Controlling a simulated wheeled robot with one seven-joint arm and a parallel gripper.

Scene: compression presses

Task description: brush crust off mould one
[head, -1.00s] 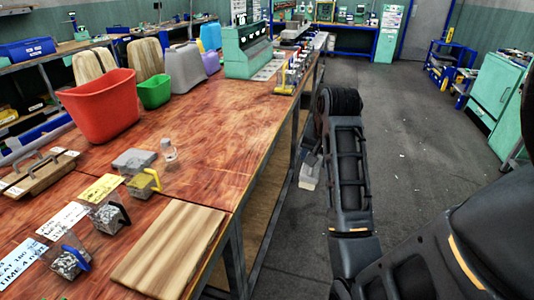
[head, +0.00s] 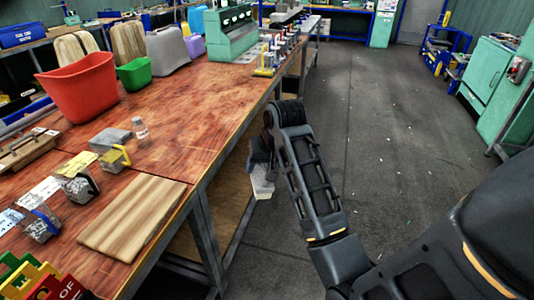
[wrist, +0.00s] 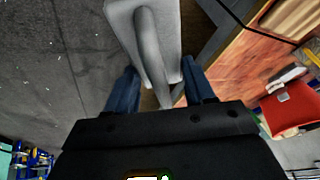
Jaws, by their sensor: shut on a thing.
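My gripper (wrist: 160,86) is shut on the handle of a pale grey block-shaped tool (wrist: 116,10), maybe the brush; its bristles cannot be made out. In the head view my gripper (head: 261,160) hangs beside the table's edge, with the tool (head: 262,182) below it. Several small moulds with rough grey speckled faces stand at the table's left front: one with a yellow handle (head: 115,158), one with a black handle (head: 80,187) and one with a blue handle (head: 40,226). Cards lie beside them. I cannot tell which is mould one. My gripper is well to their right.
A striped wooden board (head: 132,217) lies on the table (head: 190,110) near the front edge. A grey slab (head: 110,138), a clear bottle (head: 140,128) and a red bin (head: 84,90) stand beyond. Red, green and yellow pieces (head: 40,280) show at lower left. The floor (head: 385,150) is open at right.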

